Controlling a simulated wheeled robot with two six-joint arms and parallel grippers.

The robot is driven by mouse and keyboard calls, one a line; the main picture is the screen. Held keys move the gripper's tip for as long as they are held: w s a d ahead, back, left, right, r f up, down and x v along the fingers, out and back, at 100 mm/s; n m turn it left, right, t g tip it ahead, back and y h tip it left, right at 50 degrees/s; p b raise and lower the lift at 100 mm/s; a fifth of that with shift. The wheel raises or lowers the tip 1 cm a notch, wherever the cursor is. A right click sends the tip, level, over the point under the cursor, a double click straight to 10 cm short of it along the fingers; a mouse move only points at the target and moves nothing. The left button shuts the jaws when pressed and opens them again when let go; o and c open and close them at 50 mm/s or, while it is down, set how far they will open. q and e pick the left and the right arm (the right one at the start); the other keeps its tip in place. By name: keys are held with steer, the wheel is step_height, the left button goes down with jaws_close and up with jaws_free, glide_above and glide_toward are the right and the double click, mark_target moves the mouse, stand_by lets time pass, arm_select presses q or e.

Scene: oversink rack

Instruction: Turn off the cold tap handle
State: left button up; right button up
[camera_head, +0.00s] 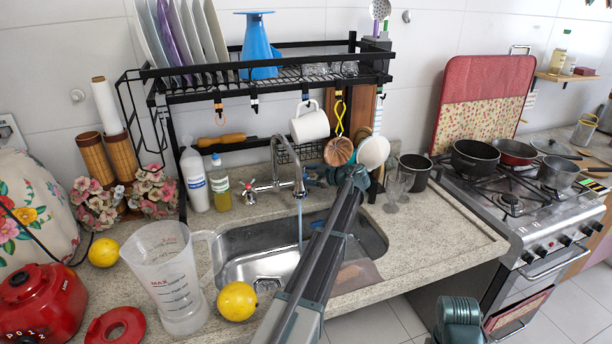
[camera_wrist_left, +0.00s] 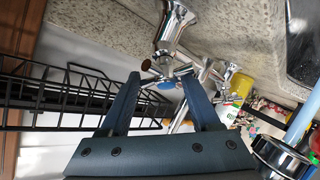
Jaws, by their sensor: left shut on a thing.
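The cold tap handle (camera_wrist_left: 166,84) is chrome with a blue cap. In the left wrist view it lies between the fingers of my left gripper (camera_wrist_left: 160,79), which is shut on it. In the head view my left arm reaches over the sink to the tap, and its end partly hides the cold handle. The chrome spout (camera_head: 298,172) stands left of it. A pale stream of water (camera_head: 300,222) runs from the spout into the sink (camera_head: 245,243). The hot tap handle (camera_head: 265,187) is at the left of the spout.
A black rack (camera_head: 270,86) stands over the sink, with a white mug (camera_head: 310,122) and utensils hanging near the tap. Glasses (camera_head: 392,190) and a dark pot (camera_head: 415,172) stand to the right. A jug (camera_head: 170,280) and a lemon (camera_head: 237,301) are at front left.

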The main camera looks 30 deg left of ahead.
arm_select(q)
steer(key=shift+w+m+t, duration=0.1)
steer(key=shift+m+t, duration=0.2)
steer(key=shift+m, duration=0.1)
steer(key=m+t+b, duration=0.2)
steer(key=m, duration=0.1)
steer(key=shift+d+f+m, duration=0.1)
steer(key=shift+d+m, duration=0.05)
steer(key=shift+m, duration=0.15)
steer(key=m+t, duration=0.2)
steer(key=m, duration=0.1)
steer(key=shift+d+t+b, duration=0.1)
steer(key=shift+t+b, duration=0.2)
steer(key=shift+b, duration=0.1)
steer(key=shift+m+t+h, duration=0.4)
steer(key=shift+m+t, duration=0.1)
steer(key=shift+m, duration=0.4)
steer(key=shift+w+m, duration=0.1)
steer(key=shift+m, duration=0.2)
steer(key=o, duration=1.3)
steer(key=shift+o, duration=0.2)
